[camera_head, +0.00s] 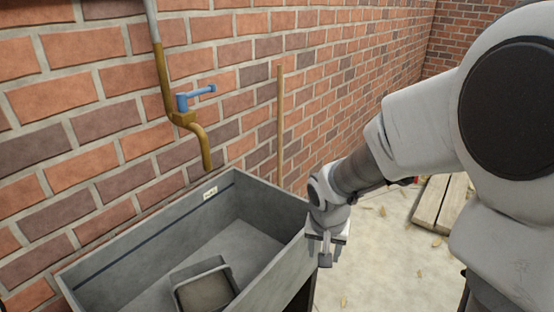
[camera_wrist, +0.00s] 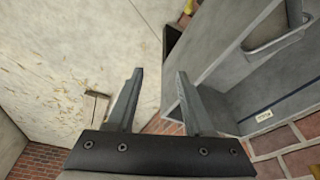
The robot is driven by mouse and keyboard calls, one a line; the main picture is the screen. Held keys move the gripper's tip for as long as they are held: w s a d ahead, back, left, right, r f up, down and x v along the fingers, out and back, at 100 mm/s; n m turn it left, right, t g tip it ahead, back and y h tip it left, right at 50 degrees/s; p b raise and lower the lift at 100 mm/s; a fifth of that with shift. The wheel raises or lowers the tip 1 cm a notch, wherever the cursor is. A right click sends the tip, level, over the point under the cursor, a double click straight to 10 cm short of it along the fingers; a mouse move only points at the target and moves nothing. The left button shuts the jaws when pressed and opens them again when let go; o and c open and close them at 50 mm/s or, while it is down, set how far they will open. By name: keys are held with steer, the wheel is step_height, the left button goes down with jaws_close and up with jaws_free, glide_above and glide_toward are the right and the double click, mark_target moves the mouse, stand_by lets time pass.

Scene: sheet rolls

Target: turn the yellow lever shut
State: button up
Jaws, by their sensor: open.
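A brass tap (camera_head: 187,118) hangs on the brick wall at the left in the head view, with its spout curving down over a grey sink. Its lever (camera_head: 197,97) looks blue, not yellow, and points right, out from the tap body. I see no yellow lever. My gripper (camera_head: 324,254) is open and empty, pointing down beside the sink's right end, well right of and below the lever. In the wrist view its two fingers (camera_wrist: 160,74) stand apart with nothing between them. The tap is not in the wrist view.
The grey sink (camera_head: 275,259) holds a dark rectangular container (camera_head: 205,290). A wooden pole (camera_head: 280,125) leans at the wall between tap and arm. Planks (camera_head: 440,203) lie on the pale, leaf-strewn floor at right. The air before the lever looks clear.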

steer(key=a+f+b, duration=0.3)
steer(key=f, duration=1.1)
steer(key=w+a+f+m+g+y+b, duration=0.1)
steer(key=a+f+b, duration=0.2)
steer(key=f, duration=1.2)
steer(key=w+a+f+m+g+y+b, duration=0.1)
steer(key=a+f+b, duration=0.2)
steer(key=f, duration=1.2)
steer(key=shift+a+b, duration=0.15)
steer(key=shift+b, duration=0.95)
steer(key=shift+c, duration=0.2)
jaws_close()
steer(key=shift+w, duration=0.1)
steer(key=shift+r, duration=0.1)
